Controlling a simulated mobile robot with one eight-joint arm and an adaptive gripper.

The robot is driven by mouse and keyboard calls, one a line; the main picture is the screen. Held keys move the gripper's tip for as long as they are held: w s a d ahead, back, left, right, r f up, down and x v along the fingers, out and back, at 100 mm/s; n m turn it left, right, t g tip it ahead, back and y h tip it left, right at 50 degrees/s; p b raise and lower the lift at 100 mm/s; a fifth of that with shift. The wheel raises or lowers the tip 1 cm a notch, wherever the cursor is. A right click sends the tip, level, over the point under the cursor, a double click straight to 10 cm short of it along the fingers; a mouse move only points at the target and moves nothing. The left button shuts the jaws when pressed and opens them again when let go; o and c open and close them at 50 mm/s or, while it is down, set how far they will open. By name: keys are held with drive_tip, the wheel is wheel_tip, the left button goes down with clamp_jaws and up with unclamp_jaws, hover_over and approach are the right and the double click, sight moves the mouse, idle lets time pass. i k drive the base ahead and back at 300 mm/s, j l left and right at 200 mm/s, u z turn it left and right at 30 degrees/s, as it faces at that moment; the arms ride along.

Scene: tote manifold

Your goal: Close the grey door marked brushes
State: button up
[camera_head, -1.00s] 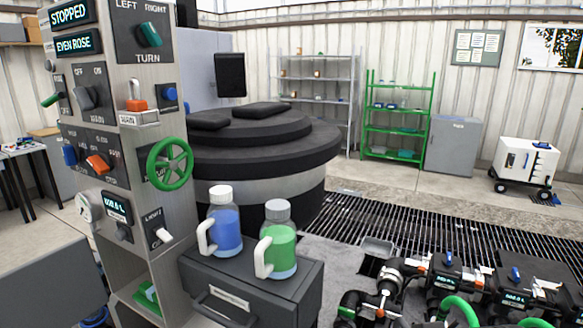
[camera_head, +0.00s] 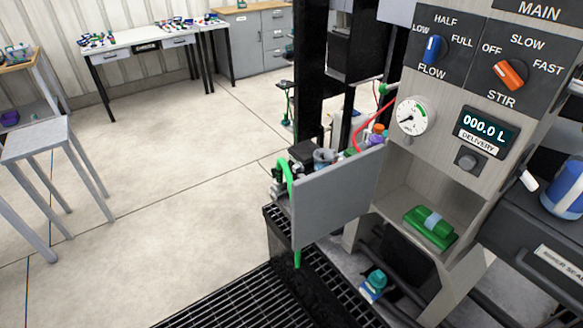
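A grey door panel (camera_head: 338,196) stands swung out to the left of the control console. Its right edge meets the console at the left side of an open compartment (camera_head: 398,193). A green brush-like object (camera_head: 430,228) with a pale band lies in that compartment. I see no readable "brushes" marking on the visible face of the door. My gripper is not in view.
The console (camera_head: 420,82) carries knobs, a round gauge (camera_head: 411,116) and a delivery display (camera_head: 487,132). A dark drawer cabinet (camera_head: 530,235) with a blue bottle (camera_head: 565,190) adjoins on the right. Floor grating (camera_head: 250,300) lies below the door. Open floor extends left, past a grey stand (camera_head: 40,140).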

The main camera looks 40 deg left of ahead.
sight(323, 202)
drive_tip(key=j+z, duration=0.1)
drive_tip(key=j, duration=0.4)
drive_tip(key=k+j, duration=0.1)
drive_tip(key=j, duration=0.45)
drive_tip(key=j+z, duration=0.15)
drive_tip(key=j, duration=0.35)
drive_tip(key=k+j+z, duration=0.1)
drive_tip(key=j, duration=0.4)
drive_tip(key=k+j+z, duration=0.1)
drive_tip(key=j, duration=0.4)
drive_tip(key=k+j, duration=0.15)
drive_tip(key=j, duration=0.35)
drive_tip(key=z, duration=0.05)
